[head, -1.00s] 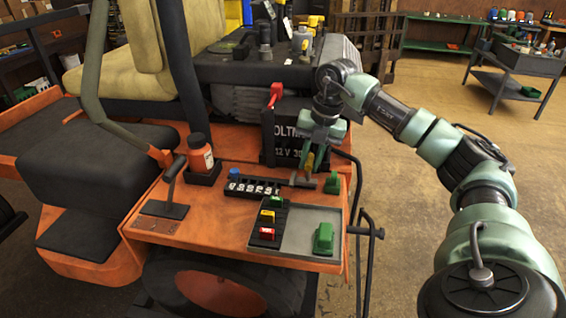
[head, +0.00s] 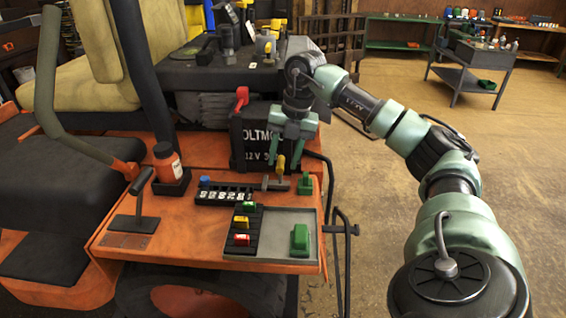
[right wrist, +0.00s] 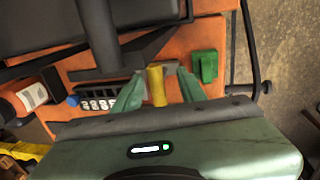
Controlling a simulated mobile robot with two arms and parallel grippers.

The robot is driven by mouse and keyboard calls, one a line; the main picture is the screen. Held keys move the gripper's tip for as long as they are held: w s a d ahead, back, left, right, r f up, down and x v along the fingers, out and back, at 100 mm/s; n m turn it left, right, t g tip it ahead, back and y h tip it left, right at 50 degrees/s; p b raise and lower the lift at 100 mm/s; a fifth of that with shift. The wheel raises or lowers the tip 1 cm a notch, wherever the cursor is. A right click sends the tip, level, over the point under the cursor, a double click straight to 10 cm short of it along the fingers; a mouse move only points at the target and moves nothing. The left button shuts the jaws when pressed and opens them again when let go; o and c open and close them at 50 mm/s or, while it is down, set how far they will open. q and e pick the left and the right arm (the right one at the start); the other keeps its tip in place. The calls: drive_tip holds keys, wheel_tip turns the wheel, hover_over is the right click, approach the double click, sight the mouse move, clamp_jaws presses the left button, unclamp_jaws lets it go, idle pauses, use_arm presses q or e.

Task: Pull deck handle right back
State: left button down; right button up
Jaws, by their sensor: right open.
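A small upright handle with a yellow grip (head: 281,162) rises from a dark grey base (head: 275,185) at the back right of the orange deck (head: 170,235). It is the likeliest deck handle, though no label shows. My right gripper (head: 286,166) points down at it, open, with one green finger on each side. In the right wrist view the yellow grip (right wrist: 156,86) stands between the open fingers (right wrist: 160,78), with a gap visible on both sides. Whether a finger touches it at some point cannot be told. My left gripper is not in view.
A green block (head: 305,184) sits close right of the handle, and a black battery (head: 256,135) stands behind. A numbered strip (head: 222,194), a red bottle (head: 166,161) and a grey tray (head: 276,220) share the deck. Open floor lies to the right.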

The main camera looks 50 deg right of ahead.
drive_tip(key=r, duration=0.4)
drive_tip(key=s+d+r, duration=0.1)
drive_tip(key=shift+r+b, duration=0.35)
drive_tip(key=shift+r, duration=0.05)
